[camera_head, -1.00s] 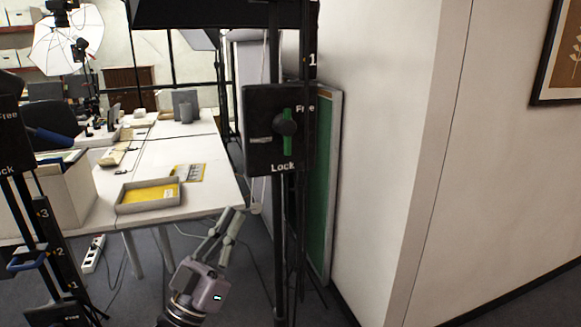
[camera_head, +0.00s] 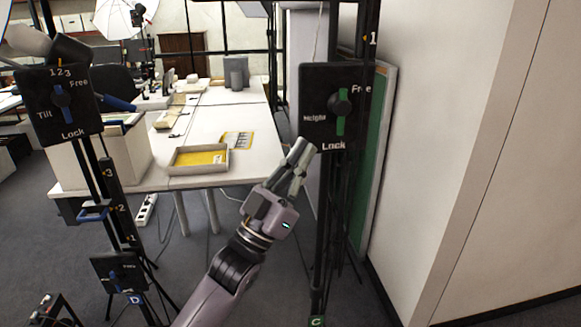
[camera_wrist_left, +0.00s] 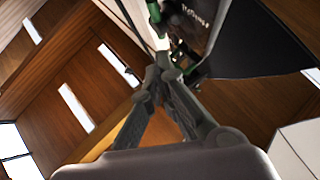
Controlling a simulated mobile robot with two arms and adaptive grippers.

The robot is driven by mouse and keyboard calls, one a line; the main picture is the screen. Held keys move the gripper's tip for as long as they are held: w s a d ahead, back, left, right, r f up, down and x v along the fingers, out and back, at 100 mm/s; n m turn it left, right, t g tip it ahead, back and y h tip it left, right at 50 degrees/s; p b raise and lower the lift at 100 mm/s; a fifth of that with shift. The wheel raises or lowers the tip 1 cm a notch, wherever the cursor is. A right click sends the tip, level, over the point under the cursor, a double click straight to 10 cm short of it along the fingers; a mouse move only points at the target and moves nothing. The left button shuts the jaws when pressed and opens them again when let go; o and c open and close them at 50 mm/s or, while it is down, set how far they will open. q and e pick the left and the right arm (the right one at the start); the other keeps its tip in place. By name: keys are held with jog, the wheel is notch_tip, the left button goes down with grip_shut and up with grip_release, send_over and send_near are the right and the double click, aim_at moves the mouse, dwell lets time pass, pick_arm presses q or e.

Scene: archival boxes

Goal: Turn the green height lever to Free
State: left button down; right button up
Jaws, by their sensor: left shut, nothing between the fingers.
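The green height lever (camera_head: 340,124) is on a black plate (camera_head: 312,84) marked Free, Height and Lock, on a black stand. It stands about vertical on a round black knob, its longer end down toward Lock. Free is at the plate's upper right. My left gripper (camera_head: 303,152) is shut and empty, its fingertips near the plate's lower left corner, below and left of the lever. Whether they touch the plate I cannot tell. In the left wrist view the gripper's fingers (camera_wrist_left: 155,80) meet just below the dark plate and green parts. My right gripper is not in view.
Another stand at the left carries a black plate (camera_head: 40,115) with a blue lever (camera_head: 62,96). A white table (camera_head: 218,150) with a yellow-lined tray (camera_head: 172,168) stands behind. A green board (camera_head: 372,160) leans behind the height stand, beside the white wall (camera_head: 450,120).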

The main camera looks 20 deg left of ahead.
aim_at(342, 111)
pick_arm(q)
jog(key=w, duration=0.1)
jog(key=w+d+r+p, duration=0.1)
jog(key=w, duration=0.1)
jog(key=w+d+r+p, duration=0.1)
jog(key=w, duration=0.1)
jog(key=shift+w+d, duration=0.15)
jog(key=shift+w, duration=0.1)
jog(key=shift+f, duration=0.1)
